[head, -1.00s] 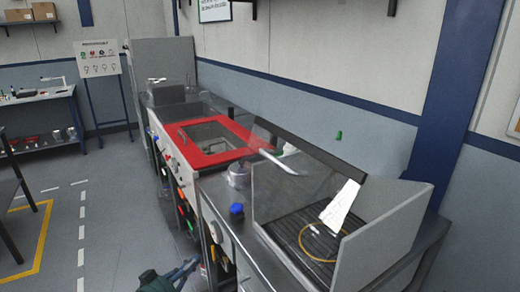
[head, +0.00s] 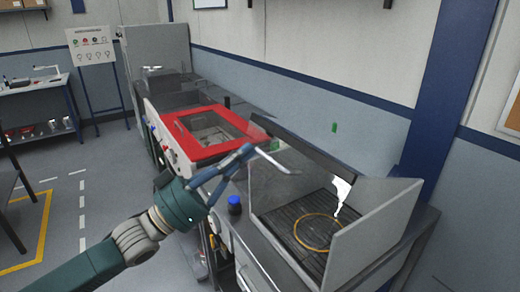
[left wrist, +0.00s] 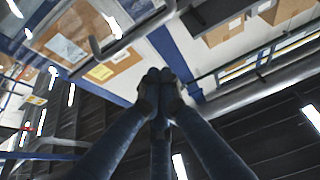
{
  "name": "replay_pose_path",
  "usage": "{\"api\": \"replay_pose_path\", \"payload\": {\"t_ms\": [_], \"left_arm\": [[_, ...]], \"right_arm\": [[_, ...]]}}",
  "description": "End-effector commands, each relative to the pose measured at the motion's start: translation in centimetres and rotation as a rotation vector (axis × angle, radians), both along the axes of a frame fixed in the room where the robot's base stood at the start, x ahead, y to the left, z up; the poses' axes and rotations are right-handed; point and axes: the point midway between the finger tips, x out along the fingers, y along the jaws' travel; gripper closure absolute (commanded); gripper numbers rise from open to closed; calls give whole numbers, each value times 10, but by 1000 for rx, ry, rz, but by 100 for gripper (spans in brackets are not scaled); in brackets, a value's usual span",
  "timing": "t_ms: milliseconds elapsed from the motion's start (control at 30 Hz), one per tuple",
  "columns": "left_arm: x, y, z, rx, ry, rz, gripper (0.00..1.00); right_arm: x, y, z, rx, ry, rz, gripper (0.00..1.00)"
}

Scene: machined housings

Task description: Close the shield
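The shield (head: 276,184) looks like a clear panel on the left side of a grey open-topped booth (head: 372,232). A pale curved bar (head: 283,164), which looks like its handle, stands out at its upper edge. My left gripper (head: 248,150) reaches up from the lower left in the head view. Its dark fingertips overlap the bar's left end; I cannot tell whether they touch it. In the left wrist view the fingers (left wrist: 160,76) come together at their tips with nothing visible between them. My right gripper is out of view.
The booth has a dark slatted bed with a yellow ring (head: 318,232) on it. A blue-topped knob (head: 235,204) stands on the bench left of the booth. A red-framed basin (head: 178,129) lies beyond.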

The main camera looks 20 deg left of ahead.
Motion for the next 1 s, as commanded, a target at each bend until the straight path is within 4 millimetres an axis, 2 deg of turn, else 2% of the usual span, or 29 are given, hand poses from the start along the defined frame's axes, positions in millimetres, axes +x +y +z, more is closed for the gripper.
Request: {"api": "replay_pose_path", "payload": {"t_ms": [33,367,500,700,1000], "left_arm": [[5,-5,10,-1,-7,-2,100],[40,-32,31,0,-4,0,100],[39,-30,9,2,6,1,100],[35,-28,-9,2,2,1,100],[34,-27,-14,2,-1,0,100]], "right_arm": [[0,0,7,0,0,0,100],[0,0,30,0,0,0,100],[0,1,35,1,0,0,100],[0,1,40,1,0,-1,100],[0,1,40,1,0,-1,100]]}}
